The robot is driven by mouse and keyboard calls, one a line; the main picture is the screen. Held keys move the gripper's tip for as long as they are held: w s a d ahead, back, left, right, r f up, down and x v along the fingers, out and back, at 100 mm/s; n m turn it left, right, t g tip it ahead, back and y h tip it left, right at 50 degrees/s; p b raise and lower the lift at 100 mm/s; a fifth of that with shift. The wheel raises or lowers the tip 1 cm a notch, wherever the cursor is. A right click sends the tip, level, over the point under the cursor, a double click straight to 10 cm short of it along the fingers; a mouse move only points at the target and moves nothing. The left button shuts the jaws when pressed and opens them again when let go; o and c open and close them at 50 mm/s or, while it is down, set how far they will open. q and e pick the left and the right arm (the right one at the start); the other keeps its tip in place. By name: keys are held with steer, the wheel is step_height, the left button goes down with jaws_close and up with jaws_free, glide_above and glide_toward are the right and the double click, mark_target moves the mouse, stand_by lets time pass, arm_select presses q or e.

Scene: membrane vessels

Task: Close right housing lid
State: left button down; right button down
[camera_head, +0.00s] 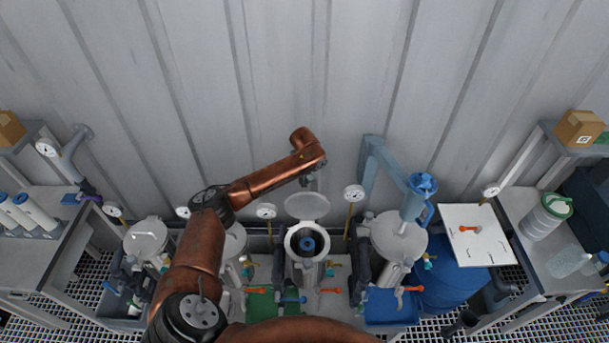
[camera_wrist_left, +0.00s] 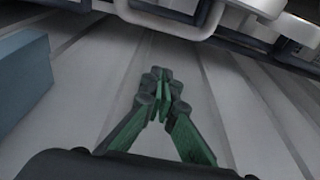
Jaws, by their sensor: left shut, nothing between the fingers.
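A white cylindrical housing (camera_head: 306,255) stands open near the middle of the row, with a dark blue cartridge end (camera_head: 307,244) inside. Its round lid (camera_head: 307,206) is swung up and back behind the opening. My left arm reaches over from the lower left. My left gripper (camera_head: 311,180) is above and behind the raised lid, apart from it as far as I can tell. In the left wrist view its green fingers (camera_wrist_left: 161,88) meet at the tips with nothing between them. My right gripper is not in view.
Another closed housing (camera_head: 147,240) is at left; one more is partly behind my arm. Gauges (camera_head: 354,194) rise between them. Side tables (camera_head: 530,245) flank the row. A corrugated wall is behind.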

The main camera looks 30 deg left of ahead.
mark_target(307, 201)
arm_select(q)
steer(key=s+d+p, duration=0.2)
steer(key=s, duration=0.1)
steer(key=shift+s+d+f, duration=0.1)
steer(key=shift+f, duration=0.1)
steer(key=shift+d, duration=0.1)
stand_by(0.4)
